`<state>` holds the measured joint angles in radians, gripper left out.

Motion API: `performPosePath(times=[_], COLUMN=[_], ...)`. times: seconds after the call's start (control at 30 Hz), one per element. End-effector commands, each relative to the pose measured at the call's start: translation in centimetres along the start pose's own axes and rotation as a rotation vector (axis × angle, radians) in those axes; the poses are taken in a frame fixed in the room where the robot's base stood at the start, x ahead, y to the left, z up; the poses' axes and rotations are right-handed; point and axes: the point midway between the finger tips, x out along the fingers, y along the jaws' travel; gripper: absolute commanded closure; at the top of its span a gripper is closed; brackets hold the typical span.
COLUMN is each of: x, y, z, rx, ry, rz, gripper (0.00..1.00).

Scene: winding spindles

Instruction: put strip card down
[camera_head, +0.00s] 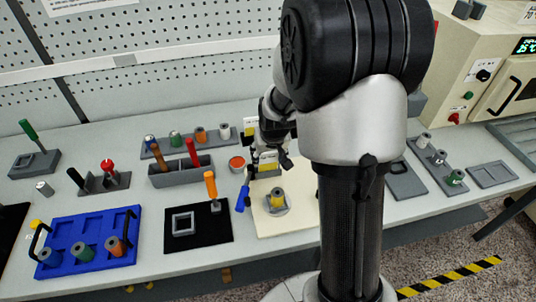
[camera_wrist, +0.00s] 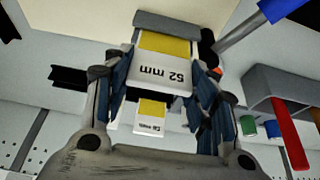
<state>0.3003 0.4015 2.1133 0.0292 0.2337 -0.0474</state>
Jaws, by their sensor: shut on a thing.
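A yellow and white strip card (camera_wrist: 165,72) marked 52 mm is between the two fingers of my gripper (camera_wrist: 163,88) in the wrist view. My gripper is shut on it. The card's yellow end meets a grey block (camera_wrist: 166,22); I cannot tell whether it sits in it or is only in front of it. In the head view the card (camera_head: 268,158) and my gripper (camera_head: 272,150) are at the back edge of the cream board (camera_head: 300,215). A second yellow and white card (camera_wrist: 151,115) shows beyond the fingers.
A grey holder with a yellow spool (camera_head: 277,198) stands on the cream board. A blue screwdriver (camera_head: 242,197) is at the board's left edge. A grey bin (camera_head: 181,172) with red and brown handles stands left. A blue tray (camera_head: 85,245) with spools lies front left.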

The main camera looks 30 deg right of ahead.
Motion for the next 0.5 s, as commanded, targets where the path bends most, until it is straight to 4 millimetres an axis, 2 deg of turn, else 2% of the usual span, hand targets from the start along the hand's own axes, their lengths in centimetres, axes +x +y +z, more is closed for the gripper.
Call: performPosePath(times=[0.17, 0.2, 0.5], x=[0.42, 0.35, 0.28], y=[0.0, 0.0, 0.0], z=[0.18, 0.15, 0.12], rx=[0.0, 0.0, 0.0], ry=[0.0, 0.0, 0.0], rz=[0.0, 0.0, 0.0], gripper=[0.66, 0.46, 0.27])
